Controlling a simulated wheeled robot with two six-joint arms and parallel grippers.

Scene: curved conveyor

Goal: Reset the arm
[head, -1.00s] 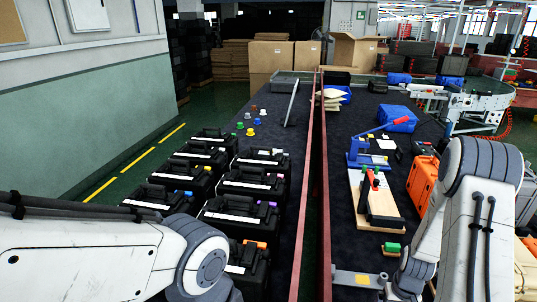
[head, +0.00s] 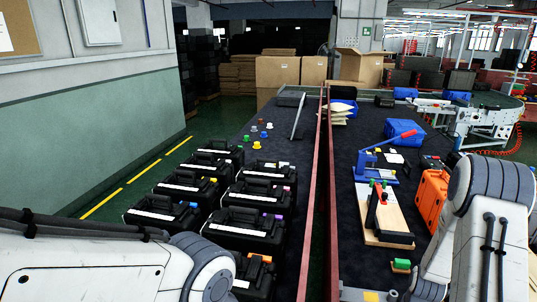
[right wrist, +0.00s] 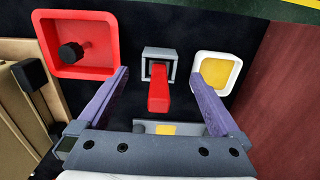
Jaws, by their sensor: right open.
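My right gripper (right wrist: 160,76) shows in the right wrist view with its two purple fingers spread apart and nothing between their tips. A grey square block with a red lever (right wrist: 158,88) stands past and between the fingers. In the head view, my right arm (head: 480,215) comes in at the right edge and its gripper cannot be made out. My left arm (head: 100,260) comes in at the lower left; its gripper is outside the picture.
Several black cases (head: 255,195) stand on the left dark surface. A red rail (head: 325,190) divides it from the right side, which holds a blue press (head: 372,165), a wooden board (head: 392,222) and an orange case (head: 432,196). A red tray (right wrist: 95,30) and white-rimmed yellow tray (right wrist: 216,74) lie near the right gripper.

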